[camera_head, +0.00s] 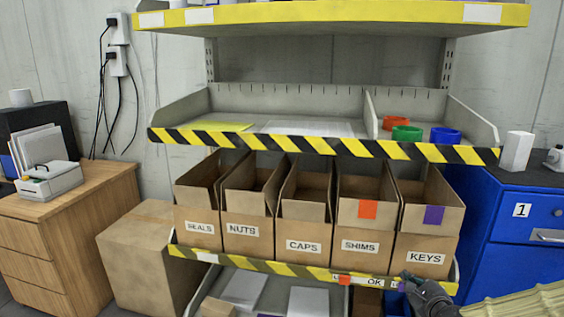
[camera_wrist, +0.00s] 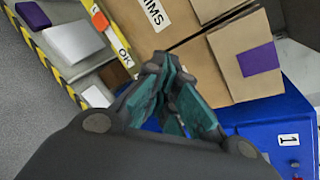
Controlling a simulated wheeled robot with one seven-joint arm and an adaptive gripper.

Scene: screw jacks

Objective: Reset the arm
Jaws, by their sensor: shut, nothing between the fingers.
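My gripper (camera_head: 410,282) is at the lower right in the head view, in front of the striped edge of the box shelf, below the KEYS box (camera_head: 427,238). Its fingers are shut with nothing between them. In the wrist view my gripper (camera_wrist: 160,66) points toward the cardboard boxes, with its teal finger pads close together. My arm comes in from the lower right of the head view.
Several labelled cardboard boxes (camera_head: 303,245) stand on the shelf. Above them, an upper shelf (camera_head: 310,145) holds red, green and blue rings. A blue cabinet (camera_head: 510,235) stands at right. A wooden drawer unit (camera_head: 50,260) and a large carton (camera_head: 140,260) stand at left.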

